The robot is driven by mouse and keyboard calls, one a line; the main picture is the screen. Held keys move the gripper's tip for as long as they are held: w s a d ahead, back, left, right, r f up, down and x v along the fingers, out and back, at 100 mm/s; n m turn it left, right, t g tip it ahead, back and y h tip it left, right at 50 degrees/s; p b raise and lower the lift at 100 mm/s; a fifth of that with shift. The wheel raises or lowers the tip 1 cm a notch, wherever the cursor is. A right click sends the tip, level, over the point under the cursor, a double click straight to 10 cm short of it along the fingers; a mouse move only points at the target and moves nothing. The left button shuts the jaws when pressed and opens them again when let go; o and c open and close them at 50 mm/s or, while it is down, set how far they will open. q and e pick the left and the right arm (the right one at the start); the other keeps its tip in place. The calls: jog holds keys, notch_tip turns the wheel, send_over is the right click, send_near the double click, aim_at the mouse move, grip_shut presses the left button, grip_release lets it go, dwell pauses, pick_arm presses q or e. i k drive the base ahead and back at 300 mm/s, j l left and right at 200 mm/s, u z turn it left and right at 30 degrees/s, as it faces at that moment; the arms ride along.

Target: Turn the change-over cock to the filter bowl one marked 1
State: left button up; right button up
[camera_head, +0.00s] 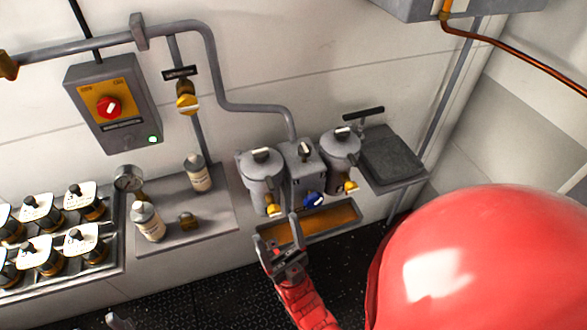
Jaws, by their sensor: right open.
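Two grey filter bowls stand against the wall, a left one (261,182) and a right one (341,158). The grey change-over cock block (303,167) sits between them, with a small dark and pale handle (304,150) on top. I cannot read any number on the bowls. A blue knob (314,200) is on the front below the block, and each bowl has a yellow knob low down. My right gripper (278,234) is open and empty, in front of and below the left bowl, apart from the handle. A grey tip of my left gripper (119,321) shows at the bottom edge.
An orange-floored tray (343,234) lies below the bowls, close to my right gripper. A shelf (221,208) with bottles is to the left, and a dark box (390,156) to the right. A grey pipe runs down behind the block.

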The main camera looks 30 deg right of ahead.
aim_at(314, 199)
jog(key=z, duration=1.15)
jog(key=l+z, duration=0.15)
jog(key=z, duration=0.3)
